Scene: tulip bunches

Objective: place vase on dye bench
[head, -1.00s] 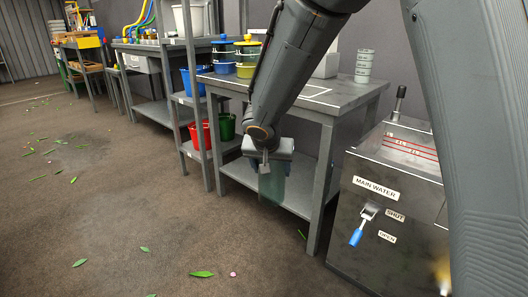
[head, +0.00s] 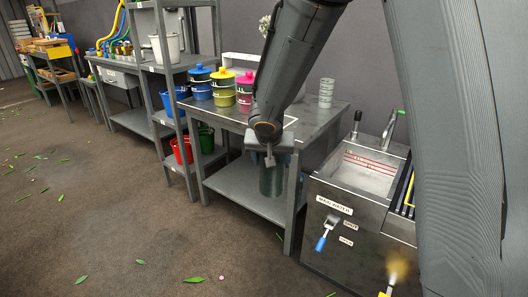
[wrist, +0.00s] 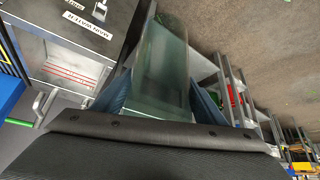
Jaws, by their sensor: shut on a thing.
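My gripper (head: 270,158) is shut on a greenish, see-through vase (head: 271,181) and holds it in front of the dye bench. In the wrist view the vase (wrist: 163,65) sits between the two blue-grey fingers. The grey dye bench (head: 312,122) stands behind the gripper, with white outline marks on its top. My arm hides part of the bench top. The vase hangs below the level of the bench top, and I cannot tell whether it touches the bench.
Blue, yellow and pink lidded pots (head: 223,88) stand at the bench's left end. A stack of pale cups (head: 326,93) stands at its back right. A sink unit (head: 350,205) is to the right. A shelf rack (head: 163,90) with buckets is to the left. Leaves lie on the floor.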

